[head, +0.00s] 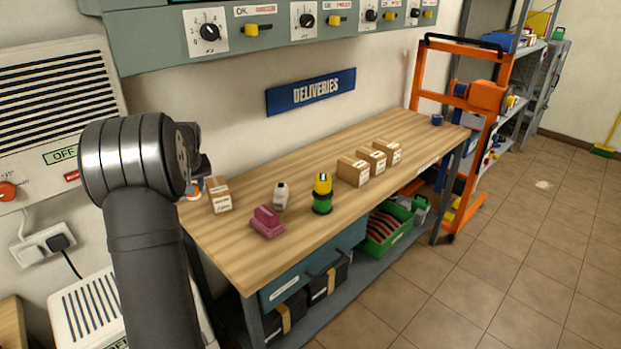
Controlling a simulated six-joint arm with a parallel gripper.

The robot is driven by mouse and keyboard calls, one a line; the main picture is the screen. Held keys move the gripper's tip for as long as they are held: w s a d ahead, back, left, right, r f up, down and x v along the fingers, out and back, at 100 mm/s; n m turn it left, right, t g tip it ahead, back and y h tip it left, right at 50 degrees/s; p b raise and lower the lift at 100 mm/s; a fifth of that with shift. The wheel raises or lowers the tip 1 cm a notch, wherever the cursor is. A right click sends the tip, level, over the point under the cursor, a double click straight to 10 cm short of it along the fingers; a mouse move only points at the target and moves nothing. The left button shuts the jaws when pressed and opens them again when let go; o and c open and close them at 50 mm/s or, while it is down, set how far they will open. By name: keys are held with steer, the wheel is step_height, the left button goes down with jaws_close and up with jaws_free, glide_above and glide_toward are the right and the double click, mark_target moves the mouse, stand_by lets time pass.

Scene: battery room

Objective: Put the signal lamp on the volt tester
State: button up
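A yellow-topped piece with a dark band (322,184), which looks like the signal lamp, stands upright at the middle of the wooden table (270,262). A round green and black piece (322,204) is directly below it; I cannot tell whether they are one thing. A magenta block with a raised top (267,222) and a small whitish upright device (281,196) stand to its left. I cannot tell for sure which is the volt tester. My gripper (200,160) is mostly hidden behind my wrist, left of these things and apart from them. Its fingers do not show clearly.
Several cardboard boxes stand on the table, one at the left (220,196) and a row (353,172) right of the yellow piece. A blue roll (437,120) is at the far end. An orange trolley (420,85) stands beyond. The table's front middle is clear.

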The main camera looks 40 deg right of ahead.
steer(key=s+d+r+m+h, duration=0.1)
steer(key=s+d+r+m, duration=0.15)
steer(key=s+d, duration=0.55)
steer(key=s+d+r+m, duration=0.1)
steer(key=s+d+r, duration=0.25)
steer(key=d, duration=0.85)
steer(key=s+d+r+m+g+h, duration=0.1)
steer(key=s+d+r+m, duration=0.15)
steer(key=s+d, duration=0.6)
steer(key=s+d+r+m, duration=0.1)
steer(key=s+d+r, duration=0.2)
steer(key=s+d, duration=0.55)
glide_above(323, 175)
steer(key=s+a, duration=0.1)
steer(key=shift+h, duration=0.3)
step_height(323, 175, down, 7)
steer(key=shift+s, duration=0.1)
steer(key=shift+a+f, duration=0.1)
steer(key=shift+f, duration=1.9)
steer(key=o, duration=0.5)
steer(key=shift+f, duration=0.2)
steer(key=o, duration=0.5)
steer(key=shift+r, duration=0.15)
